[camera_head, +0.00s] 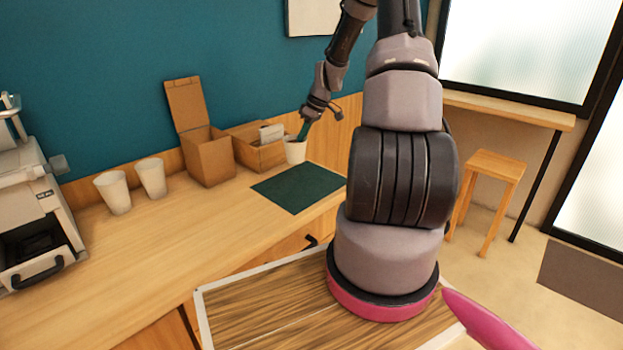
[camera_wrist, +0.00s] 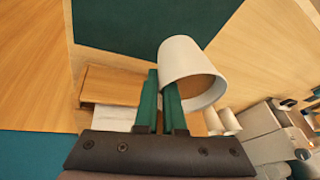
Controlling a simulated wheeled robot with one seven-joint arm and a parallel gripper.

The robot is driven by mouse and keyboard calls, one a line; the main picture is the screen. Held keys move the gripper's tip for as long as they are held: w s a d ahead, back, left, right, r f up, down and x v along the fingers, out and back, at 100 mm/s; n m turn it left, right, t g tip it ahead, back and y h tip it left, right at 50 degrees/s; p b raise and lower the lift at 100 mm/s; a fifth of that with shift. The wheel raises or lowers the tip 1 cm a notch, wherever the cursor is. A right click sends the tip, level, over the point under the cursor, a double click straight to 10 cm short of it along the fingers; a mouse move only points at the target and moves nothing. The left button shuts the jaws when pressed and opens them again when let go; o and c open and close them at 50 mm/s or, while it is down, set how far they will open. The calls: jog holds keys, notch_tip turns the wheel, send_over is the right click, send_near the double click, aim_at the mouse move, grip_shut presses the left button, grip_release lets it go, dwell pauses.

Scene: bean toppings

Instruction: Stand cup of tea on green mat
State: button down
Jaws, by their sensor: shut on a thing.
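The cup of tea (camera_head: 295,151) is white, with brown tea inside, and shows in the head view just past the back edge of the green mat (camera_head: 298,188). It also shows in the wrist view (camera_wrist: 184,62), with its open rim towards the camera. My gripper (camera_head: 303,134) is shut on the cup's wall near the rim; its green fingers (camera_wrist: 161,80) are close together there. The dark green mat lies flat and bare on the counter and shows in the wrist view (camera_wrist: 140,25). I cannot tell whether the cup's base touches the counter.
An open cardboard box (camera_head: 259,148) stands just left of the cup, with a taller box (camera_head: 208,158) beside it. Two white cups (camera_head: 114,192) (camera_head: 151,178) and a coffee machine (camera_head: 35,205) stand further left. The counter in front of the boxes is clear.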

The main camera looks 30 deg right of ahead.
jog(key=f, duration=0.3)
jog(key=d+f, duration=0.1)
jog(key=f, duration=0.2)
jog(key=d+f, duration=0.1)
jog(key=f, duration=0.2)
jog(key=shift+w+d+f, duration=0.15)
jog(key=shift+w+f, duration=0.1)
jog(key=shift+f, duration=0.1)
jog(key=c, duration=1)
grip_release()
jog(key=shift+f, duration=0.15)
